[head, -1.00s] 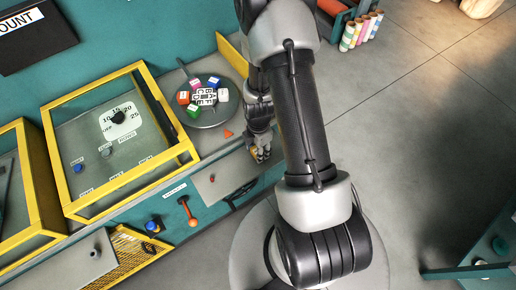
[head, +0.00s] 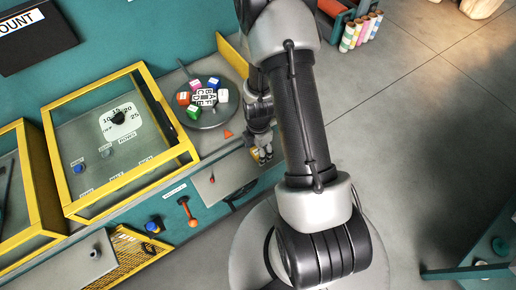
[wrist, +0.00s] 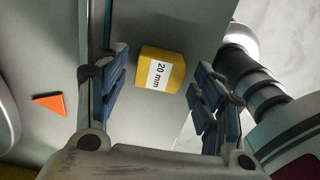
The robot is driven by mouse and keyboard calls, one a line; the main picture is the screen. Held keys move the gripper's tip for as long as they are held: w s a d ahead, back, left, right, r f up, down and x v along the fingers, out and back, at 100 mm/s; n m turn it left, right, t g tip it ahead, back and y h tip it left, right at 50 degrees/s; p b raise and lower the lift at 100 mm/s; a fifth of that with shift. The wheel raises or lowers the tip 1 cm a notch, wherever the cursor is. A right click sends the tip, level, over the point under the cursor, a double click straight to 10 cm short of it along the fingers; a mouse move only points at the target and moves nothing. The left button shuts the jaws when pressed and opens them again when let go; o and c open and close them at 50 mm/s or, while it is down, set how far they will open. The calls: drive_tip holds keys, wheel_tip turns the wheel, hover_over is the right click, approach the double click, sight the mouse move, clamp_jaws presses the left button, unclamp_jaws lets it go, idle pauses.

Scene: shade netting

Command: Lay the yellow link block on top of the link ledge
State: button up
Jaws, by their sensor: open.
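A yellow block (wrist: 174,74) with a white "20 mm" label lies on a grey surface in the middle of the wrist view. My gripper (wrist: 161,88) is open, with one dark-padded finger on each side of the block and a gap visible on both sides. In the head view my gripper (head: 262,155) points down at the right end of the grey counter, and the block there is mostly hidden by the fingers. I cannot tell for sure which surface is the link ledge.
An orange triangle (wrist: 48,104) lies left of my gripper; it also shows in the head view (head: 228,134). A round grey tray (head: 210,122) with several coloured cubes stands close by. A yellow-framed case (head: 60,170) is further left. Open floor lies to the right.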

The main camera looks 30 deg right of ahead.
drive_tip(key=a+r+m+t+p, duration=0.1)
drive_tip(key=a+r+m, duration=0.1)
drive_tip(key=r, duration=1)
drive_tip(key=a+r+m+p, duration=0.1)
drive_tip(key=r+m, duration=0.2)
drive_tip(key=r, duration=0.8)
drive_tip(key=s+a+r+m+t, duration=0.1)
drive_tip(key=s+a+r+m, duration=0.3)
drive_tip(key=s+r+m, duration=0.2)
drive_tip(key=s+a+r+m+t, duration=0.2)
drive_tip(key=s+r+m, duration=0.5)
drive_tip(key=r, duration=0.4)
drive_tip(key=shift+s+a+t, duration=0.3)
drive_tip(key=shift+s+a, duration=0.05)
drive_tip(key=shift+a, duration=0.5)
drive_tip(key=shift+f, duration=0.1)
wheel_tip(320, 180, down, 10)
drive_tip(key=b, duration=1)
